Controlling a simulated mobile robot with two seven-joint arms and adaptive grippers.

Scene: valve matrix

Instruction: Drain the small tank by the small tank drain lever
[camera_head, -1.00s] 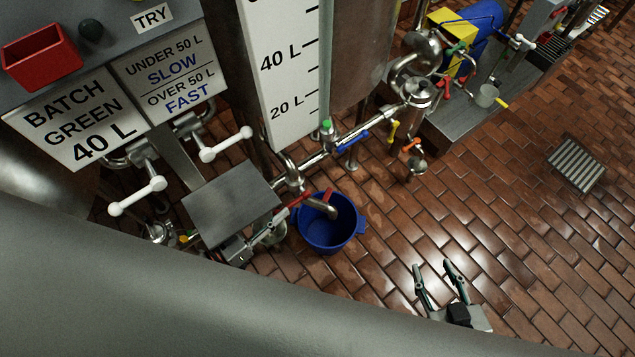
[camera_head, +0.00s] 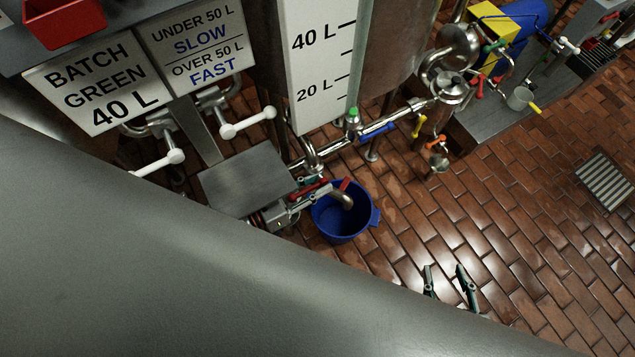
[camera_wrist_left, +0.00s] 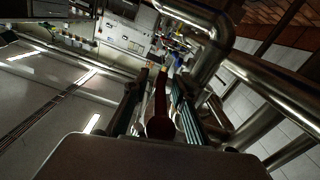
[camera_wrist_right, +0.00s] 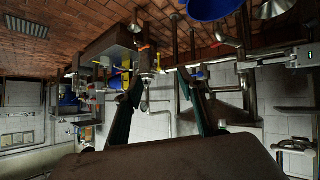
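The red lever (camera_head: 310,189) sits low on the pipework beside the blue bucket (camera_head: 341,238). My left gripper (camera_head: 316,189) is at this lever, with one finger on each side of it. In the left wrist view the red lever (camera_wrist_left: 160,112) runs lengthwise between the fingers; whether they press on it I cannot tell. A second red handle (camera_head: 345,184) is at the outlet pipe over the bucket. The graduated panel (camera_head: 318,60) reads 20 L and 40 L. My right gripper (camera_head: 449,283) is open and empty over the brick floor; its parted fingers show in the right wrist view (camera_wrist_right: 165,105).
White-handled levers (camera_head: 248,122) and a metal plate (camera_head: 245,180) are left of the bucket. A blue handle (camera_head: 377,133) and a yellow handle (camera_head: 418,124) are on pipes behind it. A floor grate (camera_head: 606,181) is at right. The brick floor around my right gripper is clear.

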